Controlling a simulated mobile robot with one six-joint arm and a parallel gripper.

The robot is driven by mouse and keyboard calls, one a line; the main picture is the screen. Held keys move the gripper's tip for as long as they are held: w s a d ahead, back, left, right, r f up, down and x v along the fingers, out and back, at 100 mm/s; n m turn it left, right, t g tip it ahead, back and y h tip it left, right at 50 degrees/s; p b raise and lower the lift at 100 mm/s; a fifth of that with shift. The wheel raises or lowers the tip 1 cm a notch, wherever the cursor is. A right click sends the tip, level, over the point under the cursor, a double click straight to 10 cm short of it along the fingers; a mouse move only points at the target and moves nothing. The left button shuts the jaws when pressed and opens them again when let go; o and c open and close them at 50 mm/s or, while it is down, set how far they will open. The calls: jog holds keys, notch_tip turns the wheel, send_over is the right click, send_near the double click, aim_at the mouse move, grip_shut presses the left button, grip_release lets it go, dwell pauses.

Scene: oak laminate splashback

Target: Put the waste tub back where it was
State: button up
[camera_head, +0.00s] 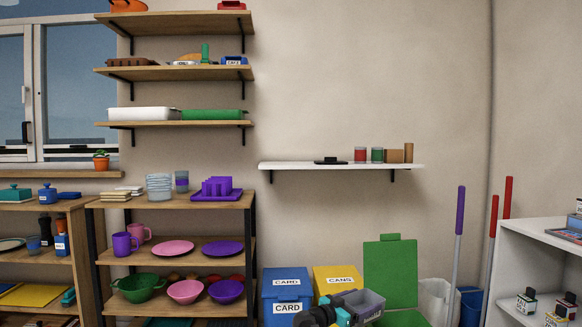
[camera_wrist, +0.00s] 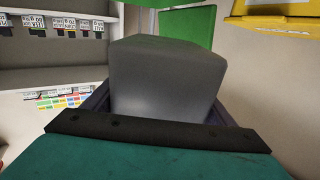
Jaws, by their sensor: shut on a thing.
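The waste tub is a grey open-topped tub (camera_head: 370,299) with a darker rim, in the lower middle of the head view. My gripper (camera_head: 345,311) is at its left side and is shut on it. The tub is off the floor, in front of the green bin (camera_head: 390,262), whose lid stands raised. In the wrist view the grey tub (camera_wrist: 165,82) fills the middle, beyond the dark bar and teal part of my gripper. The fingertips on the tub's wall are not clearly visible.
A blue CARD bin (camera_head: 286,273) and a yellow CANS bin (camera_head: 335,273) stand left of the green bin. A whitish bin (camera_head: 437,295) and a white shelf unit (camera_head: 540,250) are to the right. A wall shelf (camera_head: 340,166) holding small items is above.

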jog(key=s+a+r+p, duration=0.2)
jog(key=s+r+p, duration=0.7)
jog(key=r+p, duration=0.6)
jog(key=s+a+r+t+p, duration=0.1)
jog(key=s+a+r+p, duration=0.2)
jog(key=s+r+p, duration=0.7)
jog(key=s+a+r+n+y+p, duration=0.1)
jog(key=s+a+r+p, duration=0.2)
jog(key=s+r+p, duration=0.6)
notch_tip(320, 180, up, 12)
jog(key=p, duration=2)
jog(key=shift+s+a+r, duration=0.15)
jog(key=shift+s+a, duration=0.05)
jog(key=shift+s, duration=0.05)
